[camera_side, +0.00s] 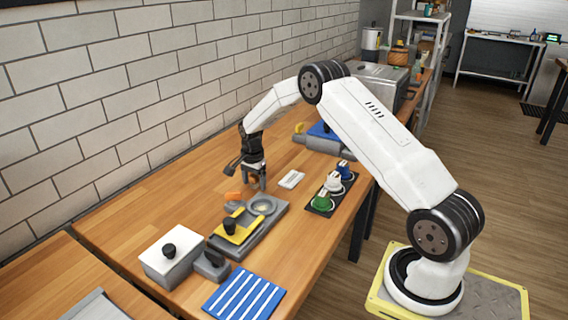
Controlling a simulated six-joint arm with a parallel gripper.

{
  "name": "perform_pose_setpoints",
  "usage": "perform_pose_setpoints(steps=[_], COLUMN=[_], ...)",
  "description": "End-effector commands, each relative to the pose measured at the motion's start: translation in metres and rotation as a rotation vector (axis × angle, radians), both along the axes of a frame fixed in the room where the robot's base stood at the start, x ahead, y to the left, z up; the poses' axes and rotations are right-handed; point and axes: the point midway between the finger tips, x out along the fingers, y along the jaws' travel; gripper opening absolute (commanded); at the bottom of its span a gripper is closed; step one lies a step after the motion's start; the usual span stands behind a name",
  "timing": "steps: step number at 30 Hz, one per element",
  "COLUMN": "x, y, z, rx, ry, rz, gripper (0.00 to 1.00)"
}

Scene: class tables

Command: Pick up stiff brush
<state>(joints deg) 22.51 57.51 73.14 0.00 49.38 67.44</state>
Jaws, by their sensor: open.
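My gripper (256,183) points down, open, with its fingertips low over the wooden table. Nothing shows between its fingers. I cannot surely tell which thing is the stiff brush. A small orange piece (233,196) lies just left of the fingers. A small flat white piece (291,179) lies to their right, apart from them. A thin dark shape (232,165) shows left of the gripper; I cannot tell whether it is part of my wrist.
A grey tray (257,233) with a yellow plate stands in front. A white-topped box (169,252) and striped blue cloth (243,294) lie nearer. A dark tray (327,207) holds green, white and blue-topped items. A brick wall (110,105) bounds the table (150,195), bare at left.

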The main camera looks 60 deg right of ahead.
Motion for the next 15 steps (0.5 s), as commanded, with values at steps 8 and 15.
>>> perform_pose_setpoints(steps=[8, 15], x=[0.0003, 0.0004], y=[-0.0001, -0.0001], z=[-0.0002, 0.0], rx=[0.0, -0.001], ry=[-0.001, -0.001], rz=[0.0, 0.0], gripper=[0.82, 0.73])
